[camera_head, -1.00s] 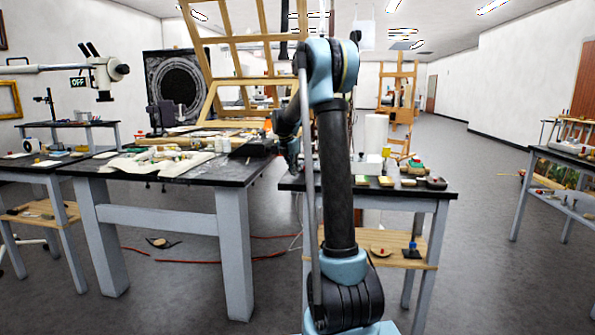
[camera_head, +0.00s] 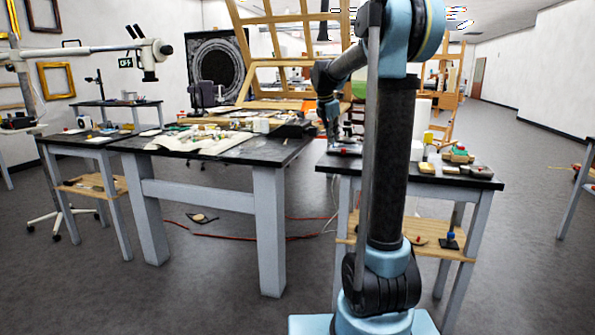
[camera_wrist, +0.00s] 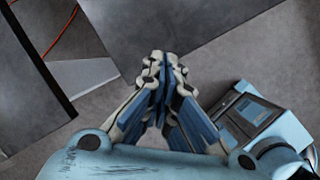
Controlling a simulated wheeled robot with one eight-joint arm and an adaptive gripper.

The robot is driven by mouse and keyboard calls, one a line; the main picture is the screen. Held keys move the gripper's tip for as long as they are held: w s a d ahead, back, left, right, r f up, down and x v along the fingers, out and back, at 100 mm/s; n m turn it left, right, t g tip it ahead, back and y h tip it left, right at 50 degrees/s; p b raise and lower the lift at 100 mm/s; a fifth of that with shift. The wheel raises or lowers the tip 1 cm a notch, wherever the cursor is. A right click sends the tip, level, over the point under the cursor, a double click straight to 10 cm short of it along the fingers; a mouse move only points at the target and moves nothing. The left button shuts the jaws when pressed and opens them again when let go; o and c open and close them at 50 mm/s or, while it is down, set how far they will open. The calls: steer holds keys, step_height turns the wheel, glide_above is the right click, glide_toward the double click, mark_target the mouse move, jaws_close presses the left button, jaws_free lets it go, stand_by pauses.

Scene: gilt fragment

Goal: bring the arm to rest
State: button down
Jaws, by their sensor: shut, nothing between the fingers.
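In the head view, my gripper (camera_head: 335,138) hangs at the end of my bent arm, in front of the right dark-topped table (camera_head: 345,166) as seen; the fingers are small there. My upper arm stands nearly upright and hides part of that table. I cannot tell how far the gripper is from the table top.
A larger dark-topped table (camera_head: 270,153) with cloth and small items stands to the left. A red cable (camera_head: 240,236) lies on the floor. A wooden easel frame (camera_head: 290,50) rises behind. Dark table surfaces (camera_wrist: 145,25) show close by in the wrist view. Open floor lies at right.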

steer(key=s+d+f+m, duration=0.15)
steer(key=s+m, duration=0.25)
steer(key=s, duration=0.4)
steer(key=s+f+m+y, duration=0.1)
steer(key=s+f+m, duration=0.25)
steer(key=s, duration=0.55)
steer(key=s+d+f+m, duration=0.1)
steer(key=s+f+m, duration=0.1)
steer(key=s+m, duration=0.45)
steer(key=s+a+f+m+y, duration=0.1)
steer(key=s+f+m, duration=0.8)
steer(key=s+f, duration=0.7)
steer(key=s, duration=0.4)
steer(key=shift+s+f+m+g+y, duration=0.25)
steer(key=shift+s+m+g+y, duration=0.05)
steer(key=shift+g+y, duration=0.1)
